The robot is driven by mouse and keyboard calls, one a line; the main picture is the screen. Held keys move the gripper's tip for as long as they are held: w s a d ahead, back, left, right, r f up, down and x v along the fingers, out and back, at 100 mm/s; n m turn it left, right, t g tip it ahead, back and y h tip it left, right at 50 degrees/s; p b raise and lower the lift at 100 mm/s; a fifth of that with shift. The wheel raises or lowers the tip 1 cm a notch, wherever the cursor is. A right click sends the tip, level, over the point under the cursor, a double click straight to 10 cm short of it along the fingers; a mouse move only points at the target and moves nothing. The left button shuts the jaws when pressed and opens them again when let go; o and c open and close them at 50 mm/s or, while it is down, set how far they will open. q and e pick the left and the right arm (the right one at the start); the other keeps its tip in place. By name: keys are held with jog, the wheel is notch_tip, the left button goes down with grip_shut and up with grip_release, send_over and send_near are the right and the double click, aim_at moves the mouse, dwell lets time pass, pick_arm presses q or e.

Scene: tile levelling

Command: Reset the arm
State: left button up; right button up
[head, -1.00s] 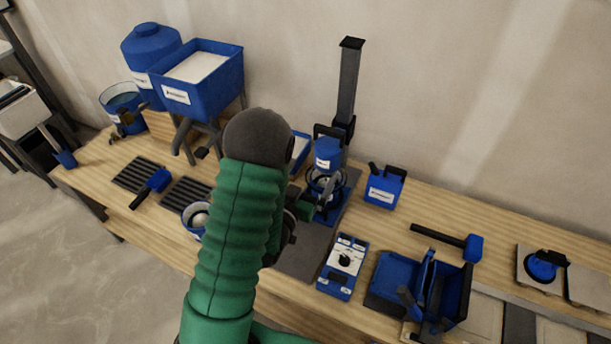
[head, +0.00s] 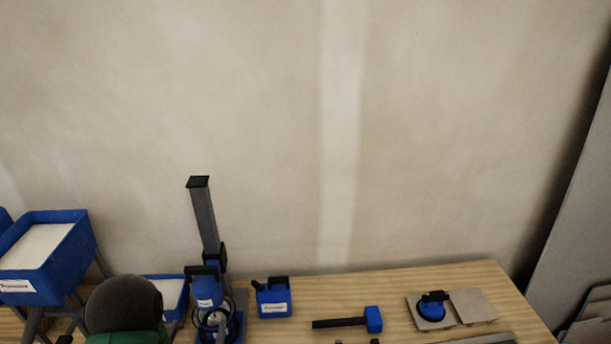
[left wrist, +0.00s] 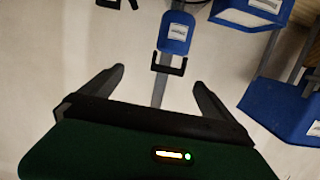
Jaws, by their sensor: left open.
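My left arm shows in the head view only as a dark rounded joint with a strip of green sleeve at the lower left, in front of the bench. In the left wrist view my left gripper (left wrist: 157,78) has its two dark fingers spread wide apart with nothing between them. Beyond the fingers is the blue head of the mixer stand (left wrist: 174,33), apart from them. The mixer stand (head: 206,225) rises from the bench just right of my arm in the head view. My right gripper is in neither view.
A blue hopper (head: 62,262) stands at the left. The wall above is bare. Large panels lean at the right (head: 580,230).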

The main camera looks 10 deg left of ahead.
pick_arm(q)
jog(key=s+d+r+m+g+h, duration=0.1)
jog(key=s+d+m+g+h, duration=0.1)
jog(key=s+d+g, duration=1)
jog(key=shift+s+d+r+g+h, duration=0.4)
jog(key=shift+s+d+h, duration=0.4)
jog(key=shift+d, duration=0.35)
jog(key=shift+a+f, duration=0.1)
jog(key=shift+a, duration=0.15)
jog(key=shift+d, duration=0.15)
